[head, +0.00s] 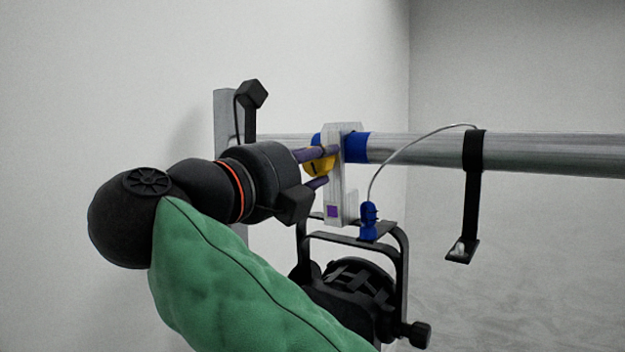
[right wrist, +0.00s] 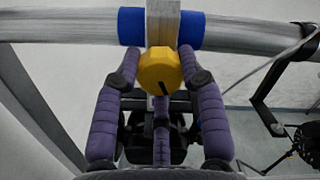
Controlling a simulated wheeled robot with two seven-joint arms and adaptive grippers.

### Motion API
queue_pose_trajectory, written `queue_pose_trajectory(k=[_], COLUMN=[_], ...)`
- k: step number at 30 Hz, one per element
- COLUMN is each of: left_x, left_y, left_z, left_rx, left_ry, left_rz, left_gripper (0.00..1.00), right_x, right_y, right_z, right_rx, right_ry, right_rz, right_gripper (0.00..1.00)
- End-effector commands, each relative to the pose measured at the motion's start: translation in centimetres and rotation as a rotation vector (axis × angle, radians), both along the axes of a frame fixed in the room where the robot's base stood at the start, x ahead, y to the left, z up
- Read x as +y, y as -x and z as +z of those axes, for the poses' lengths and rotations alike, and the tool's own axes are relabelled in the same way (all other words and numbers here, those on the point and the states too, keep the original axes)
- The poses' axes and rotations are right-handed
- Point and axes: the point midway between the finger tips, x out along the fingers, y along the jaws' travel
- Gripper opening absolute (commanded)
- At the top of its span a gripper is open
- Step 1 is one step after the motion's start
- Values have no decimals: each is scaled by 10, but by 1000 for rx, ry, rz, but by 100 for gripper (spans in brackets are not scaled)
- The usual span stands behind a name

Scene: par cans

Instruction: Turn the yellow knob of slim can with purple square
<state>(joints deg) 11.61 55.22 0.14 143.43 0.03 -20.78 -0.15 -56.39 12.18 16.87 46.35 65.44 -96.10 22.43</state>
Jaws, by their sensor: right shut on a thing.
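The slim can (head: 350,290) hangs under a metal pipe from a pale clamp (head: 347,178) with a small purple square (head: 332,211) on it. The yellow knob (head: 319,168) sits on the clamp's left side, partly hidden by my fingers. My right gripper (head: 325,168) comes in from the left and is shut on the knob. In the right wrist view the yellow knob (right wrist: 160,71), with a dark line on its face, sits between the two purple fingertips (right wrist: 158,66). My left gripper is not in view.
The metal pipe (head: 550,155) runs across to the right, with blue sleeves (head: 355,147) by the clamp. A black strap bracket (head: 474,190) hangs farther right. A thin cable (head: 400,150) arches to a blue plug (head: 369,220). A grey post (head: 224,115) stands behind on the left.

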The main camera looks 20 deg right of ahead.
Motion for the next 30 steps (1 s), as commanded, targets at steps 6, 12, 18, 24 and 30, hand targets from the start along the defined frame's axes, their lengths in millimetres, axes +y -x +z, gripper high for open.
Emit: queue_pose_trajectory(k=[6, 12, 18, 24, 30], left_x=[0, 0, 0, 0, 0], left_y=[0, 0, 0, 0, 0], left_z=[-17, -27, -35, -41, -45], left_rx=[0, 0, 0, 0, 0], left_ry=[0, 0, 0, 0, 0], left_rz=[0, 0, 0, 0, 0], left_gripper=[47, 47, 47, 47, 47], right_x=[2, 3, 3, 4, 3], right_y=[-2, -2, -2, -3, -3], right_z=[-5, -4, -4, -3, -2], right_rx=[-159, -309, -459, -608, -760], right_ry=[-126, -241, -357, -473, -590], right_rz=[14, 28, 39, 52, 65], right_gripper=[8, 8, 8, 8, 8])
